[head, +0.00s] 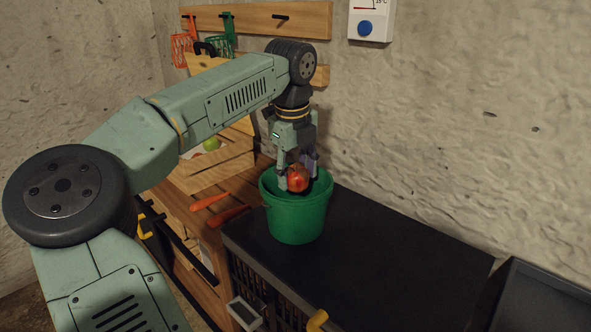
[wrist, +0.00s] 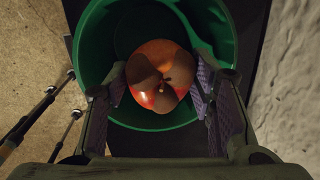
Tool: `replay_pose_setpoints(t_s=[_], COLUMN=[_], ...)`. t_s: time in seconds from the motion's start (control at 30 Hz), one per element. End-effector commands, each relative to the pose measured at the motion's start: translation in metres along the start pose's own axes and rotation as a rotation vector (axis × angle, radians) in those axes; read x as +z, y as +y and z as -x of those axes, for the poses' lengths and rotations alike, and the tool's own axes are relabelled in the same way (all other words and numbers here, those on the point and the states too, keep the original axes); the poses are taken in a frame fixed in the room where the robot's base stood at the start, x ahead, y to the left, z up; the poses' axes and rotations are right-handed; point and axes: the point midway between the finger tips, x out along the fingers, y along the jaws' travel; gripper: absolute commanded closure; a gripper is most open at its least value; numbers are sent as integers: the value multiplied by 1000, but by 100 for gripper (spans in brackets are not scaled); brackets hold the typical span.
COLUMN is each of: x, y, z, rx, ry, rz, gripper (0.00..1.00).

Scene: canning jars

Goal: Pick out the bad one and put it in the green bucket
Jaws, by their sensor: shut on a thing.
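The green bucket (head: 297,221) stands upright on the dark counter in the head view. My gripper (head: 297,184) points down at the bucket's mouth and is shut on a red apple (head: 299,179). The apple is at the level of the rim, over the opening. In the wrist view the apple (wrist: 158,77) sits between the two finger pads, with large dark brown patches around its stem. Behind it the inside of the green bucket (wrist: 105,38) shows, and its visible floor looks empty. The part of the floor below the apple is hidden.
A wooden crate (head: 207,179) with a green fruit (head: 211,144) stands left of the bucket. Two carrots (head: 210,200) lie before it. The dark counter (head: 385,262) right of the bucket is clear. The rough wall is close behind.

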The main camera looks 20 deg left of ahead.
Motion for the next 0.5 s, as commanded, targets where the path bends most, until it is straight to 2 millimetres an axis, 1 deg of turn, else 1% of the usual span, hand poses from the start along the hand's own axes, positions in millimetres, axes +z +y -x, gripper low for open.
replay_pose_setpoints(t_s=[0.03, 0.5], x=[0, -3], y=[1, 4], z=[-5, -28], rx=[0, -1], ry=[0, 0], rz=[0, 0], gripper=[61, 61])
